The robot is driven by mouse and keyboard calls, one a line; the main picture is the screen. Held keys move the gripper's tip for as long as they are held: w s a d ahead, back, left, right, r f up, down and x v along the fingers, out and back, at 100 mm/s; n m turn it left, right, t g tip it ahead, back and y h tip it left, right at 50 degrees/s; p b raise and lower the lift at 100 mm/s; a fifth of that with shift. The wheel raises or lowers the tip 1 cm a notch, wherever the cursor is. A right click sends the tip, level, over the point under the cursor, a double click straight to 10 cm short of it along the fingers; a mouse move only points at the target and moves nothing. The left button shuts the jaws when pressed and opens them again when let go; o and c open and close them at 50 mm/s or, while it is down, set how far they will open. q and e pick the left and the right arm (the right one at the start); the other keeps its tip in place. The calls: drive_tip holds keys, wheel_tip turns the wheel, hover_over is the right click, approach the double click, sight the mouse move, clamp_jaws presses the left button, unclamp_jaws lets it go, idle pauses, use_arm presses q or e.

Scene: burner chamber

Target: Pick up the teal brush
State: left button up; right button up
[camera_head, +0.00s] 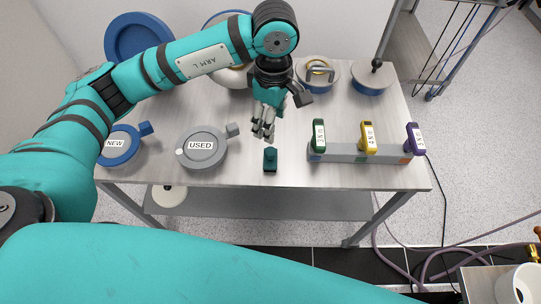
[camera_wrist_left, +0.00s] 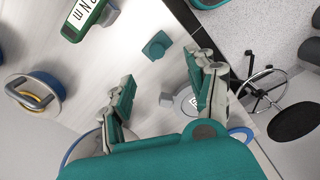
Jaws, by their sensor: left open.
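The teal brush (camera_head: 270,160) is a small dark teal block near the front edge of the table, right of the grey USED container. In the left wrist view the brush (camera_wrist_left: 156,45) lies beyond the fingertips, apart from them. My left gripper (camera_head: 263,131) hangs above the table, just behind and slightly left of the brush. Its two fingers (camera_wrist_left: 163,88) are spread open with nothing between them. My right gripper is not in view.
A grey rack (camera_head: 340,152) with green (camera_head: 319,135), yellow (camera_head: 367,137) and purple (camera_head: 414,138) tools stands right of the brush. The USED container (camera_head: 202,147) and blue NEW container (camera_head: 119,147) are left. A handled lid (camera_head: 318,72) is behind. Bare tabletop surrounds the brush.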

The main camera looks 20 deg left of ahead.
use_arm(q)
drive_tip(key=p, duration=0.2)
hover_over(270, 151)
drive_tip(key=f, duration=0.8)
drive_tip(key=shift+s+d+f, duration=0.2)
drive_tip(key=shift+s+d, duration=0.15)
drive_tip(key=shift+s, duration=0.05)
drive_tip(key=f, duration=0.1)
drive_tip(key=f+p, duration=0.1)
drive_tip(key=f, duration=0.2)
drive_tip(key=shift+w+a+f+p, duration=0.35)
drive_tip(key=shift+f+p, duration=0.05)
drive_tip(key=shift+f, duration=0.3)
drive_tip(key=shift+c, duration=0.4)
clamp_jaws()
